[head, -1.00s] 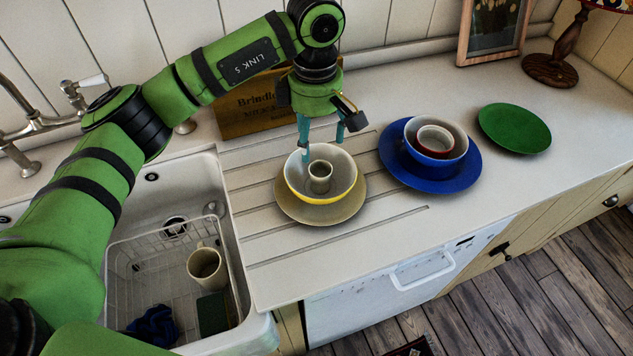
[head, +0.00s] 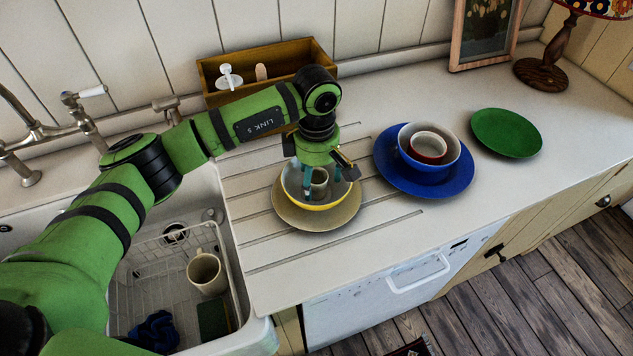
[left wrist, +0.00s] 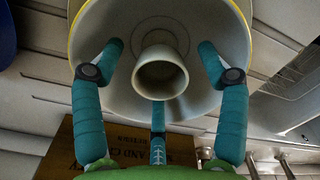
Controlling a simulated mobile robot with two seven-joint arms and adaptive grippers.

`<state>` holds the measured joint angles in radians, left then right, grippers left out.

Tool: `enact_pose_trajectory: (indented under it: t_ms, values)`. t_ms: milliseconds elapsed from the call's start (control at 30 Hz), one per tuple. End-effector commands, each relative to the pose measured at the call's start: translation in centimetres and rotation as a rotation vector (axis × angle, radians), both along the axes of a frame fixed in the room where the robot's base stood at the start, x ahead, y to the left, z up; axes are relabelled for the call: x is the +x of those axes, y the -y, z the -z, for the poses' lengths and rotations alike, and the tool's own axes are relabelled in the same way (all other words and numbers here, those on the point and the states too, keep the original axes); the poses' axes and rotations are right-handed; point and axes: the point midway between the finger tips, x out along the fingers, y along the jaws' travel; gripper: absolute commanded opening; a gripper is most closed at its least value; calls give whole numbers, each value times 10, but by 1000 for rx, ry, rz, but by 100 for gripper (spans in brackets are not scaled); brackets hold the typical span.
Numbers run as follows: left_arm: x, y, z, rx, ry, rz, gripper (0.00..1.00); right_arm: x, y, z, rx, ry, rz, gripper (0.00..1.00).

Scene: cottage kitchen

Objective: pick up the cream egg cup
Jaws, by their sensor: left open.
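The cream egg cup (head: 319,182) stands upright inside a yellow-rimmed bowl (head: 312,205), which sits on a tan plate (head: 290,219) on the draining area. My left gripper (head: 322,178) points down into the bowl, its teal fingers around the egg cup. In the left wrist view the egg cup (left wrist: 160,73) lies between the spread fingers of the left gripper (left wrist: 159,75), with gaps on both sides, inside the bowl (left wrist: 213,17). The gripper is open and holds nothing. My right gripper is not in view.
A blue plate (head: 455,184) with a stacked blue bowl (head: 428,161) and smaller red bowl stands to the right. A green plate (head: 506,132) lies beyond. A wooden box (head: 296,62) stands behind my arm. The sink holds a rack with a mug (head: 205,272).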

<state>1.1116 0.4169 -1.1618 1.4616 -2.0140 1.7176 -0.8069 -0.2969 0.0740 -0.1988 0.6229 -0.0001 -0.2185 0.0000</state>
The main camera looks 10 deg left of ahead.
Motion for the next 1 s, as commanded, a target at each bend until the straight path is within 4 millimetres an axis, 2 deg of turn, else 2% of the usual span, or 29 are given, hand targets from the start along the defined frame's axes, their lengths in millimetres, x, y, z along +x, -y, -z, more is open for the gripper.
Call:
enact_pose_trajectory:
  t_ms: [33, 67, 100, 200, 667, 767, 933, 1000]
  values:
    - [0, 0, 0, 0, 0, 1, 74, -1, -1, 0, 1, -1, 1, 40]
    - [0, 0, 0, 0, 0, 1, 66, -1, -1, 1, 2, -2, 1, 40]
    - [0, 0, 0, 0, 0, 1, 50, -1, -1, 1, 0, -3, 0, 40]
    - [0, 0, 0, 0, 0, 1, 12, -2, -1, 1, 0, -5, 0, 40]
    - [0, 0, -4, -1, 2, 1, 12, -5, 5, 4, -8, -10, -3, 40]
    - [1, 0, -12, -1, 4, 2, 12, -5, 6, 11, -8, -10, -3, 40]
    - [1, 0, -41, -1, 8, 3, 12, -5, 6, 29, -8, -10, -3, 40]
    - [-10, 16, -48, -3, 5, 9, 12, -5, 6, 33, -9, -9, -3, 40]
